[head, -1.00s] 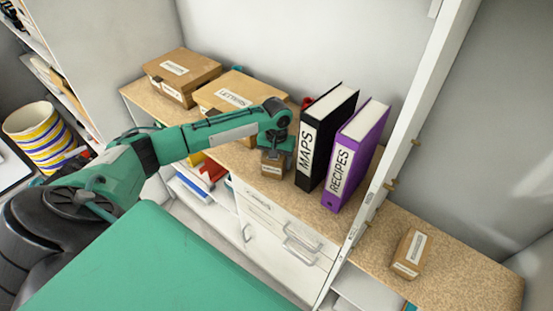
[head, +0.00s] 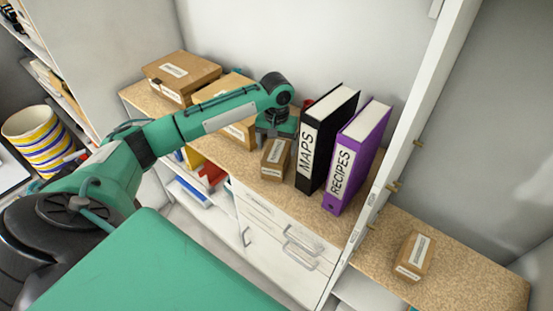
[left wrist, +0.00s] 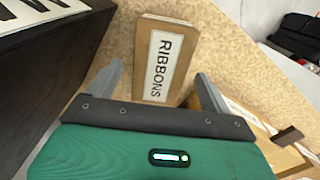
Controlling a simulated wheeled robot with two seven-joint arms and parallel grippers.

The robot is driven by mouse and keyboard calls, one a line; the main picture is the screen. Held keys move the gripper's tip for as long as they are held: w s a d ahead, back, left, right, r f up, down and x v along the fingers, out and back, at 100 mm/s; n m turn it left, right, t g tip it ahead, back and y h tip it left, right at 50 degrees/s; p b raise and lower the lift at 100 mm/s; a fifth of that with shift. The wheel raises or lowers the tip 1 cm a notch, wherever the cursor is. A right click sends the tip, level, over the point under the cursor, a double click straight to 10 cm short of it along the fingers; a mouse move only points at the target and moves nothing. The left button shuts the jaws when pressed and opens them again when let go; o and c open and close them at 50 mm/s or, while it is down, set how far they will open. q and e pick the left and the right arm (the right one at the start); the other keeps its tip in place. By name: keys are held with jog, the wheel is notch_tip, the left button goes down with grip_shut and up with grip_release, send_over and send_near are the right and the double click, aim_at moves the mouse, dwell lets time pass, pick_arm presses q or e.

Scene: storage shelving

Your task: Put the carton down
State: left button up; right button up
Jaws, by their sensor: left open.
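A small brown carton (head: 275,160) stands on the speckled shelf top, just left of the MAPS binder. In the left wrist view the carton (left wrist: 165,62) shows a white label reading RIBBONS. My left gripper (head: 273,130) is behind and above the carton in the head view. In the left wrist view its two fingers (left wrist: 160,85) are spread wide, with the carton between and beyond their tips and clear gaps on both sides. The carton rests on the shelf and is not gripped. My right gripper does not show.
The black MAPS binder (head: 326,140) and purple RECIPES binder (head: 356,155) stand close to the right. The LETTERS box (head: 236,130) and another box (head: 181,78) are to the left. A second small carton (head: 414,256) is on the shelf beyond the white upright (head: 420,110).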

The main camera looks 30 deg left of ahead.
pick_arm(q)
jog(key=shift+r, duration=2.2)
jog(key=shift+s+f, duration=0.1)
